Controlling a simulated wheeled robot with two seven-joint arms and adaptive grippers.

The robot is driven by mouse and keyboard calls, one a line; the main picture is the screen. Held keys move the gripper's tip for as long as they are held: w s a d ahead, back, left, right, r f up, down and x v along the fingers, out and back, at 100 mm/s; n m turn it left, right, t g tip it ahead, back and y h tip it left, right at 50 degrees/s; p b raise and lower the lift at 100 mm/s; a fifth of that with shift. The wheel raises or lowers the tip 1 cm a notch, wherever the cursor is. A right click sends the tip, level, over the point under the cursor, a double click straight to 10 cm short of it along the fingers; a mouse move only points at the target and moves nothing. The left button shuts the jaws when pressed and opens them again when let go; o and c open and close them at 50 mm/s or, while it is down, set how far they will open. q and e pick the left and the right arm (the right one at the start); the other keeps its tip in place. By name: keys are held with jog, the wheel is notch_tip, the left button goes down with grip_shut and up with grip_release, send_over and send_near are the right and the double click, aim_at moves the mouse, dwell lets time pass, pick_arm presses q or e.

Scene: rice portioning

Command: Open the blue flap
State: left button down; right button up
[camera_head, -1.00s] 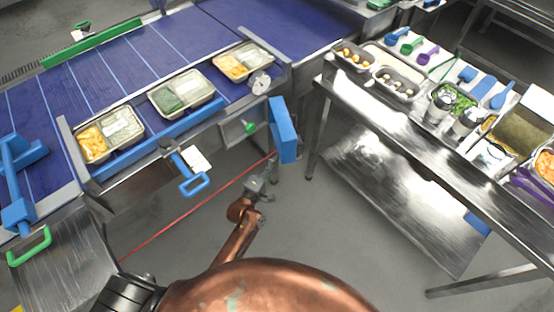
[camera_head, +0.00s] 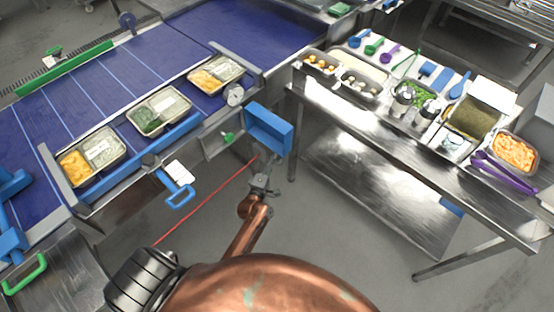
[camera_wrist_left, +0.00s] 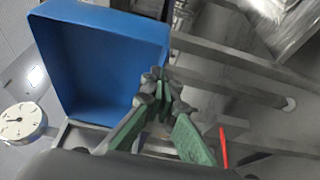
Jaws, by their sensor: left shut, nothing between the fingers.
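The blue flap (camera_head: 262,122) is a shallow, box-like blue panel at the right end of the conveyor frame, and its hollow side now shows. In the left wrist view the blue flap (camera_wrist_left: 95,55) fills the upper left. My left gripper (camera_head: 264,158) is just below the flap, at the end of my copper-coloured arm. In the left wrist view the green fingers of my left gripper (camera_wrist_left: 157,82) are closed together and empty, in front of the flap's lower right edge. I cannot tell whether they touch it. My right gripper is not in view.
Several food trays (camera_head: 160,112) stand along the near side of the blue conveyor (camera_head: 90,95). A blue handle (camera_head: 180,195) juts from the frame, left of my arm. A steel table (camera_head: 350,115) with food containers and utensils stands to the right.

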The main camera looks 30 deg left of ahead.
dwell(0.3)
pick_arm(q)
jog(key=shift+s, duration=0.1)
jog(key=s+d, duration=0.2)
jog(key=s, duration=1)
jog(key=s+d+f+m+g+h, duration=0.1)
jog(key=s+f+m+g, duration=0.25)
jog(key=s+f, duration=0.45)
jog(key=s+d+f+m+g+h+p, duration=0.15)
jog(key=s+f+m, duration=0.25)
jog(key=f, duration=0.8)
jog(key=s+f+m+g+b, duration=0.1)
jog(key=s+f+m+g, duration=0.4)
jog(key=f, duration=0.6)
jog(key=s+a+f+m+g, duration=0.1)
jog(key=s+f, duration=0.3)
jog(key=s, duration=0.8)
jog(key=s+a+f+m+g+p, duration=0.1)
jog(key=s+f+m+g, duration=0.3)
jog(key=s, duration=0.7)
jog(key=s+a+f+m+g, duration=0.2)
jog(key=s+f, duration=0.3)
jog(key=s, duration=0.7)
jog(key=shift+s+a+f+m, duration=0.25)
jog(key=shift+s+f+m, duration=0.1)
jog(key=shift+m, duration=0.4)
jog(key=shift+y, duration=0.25)
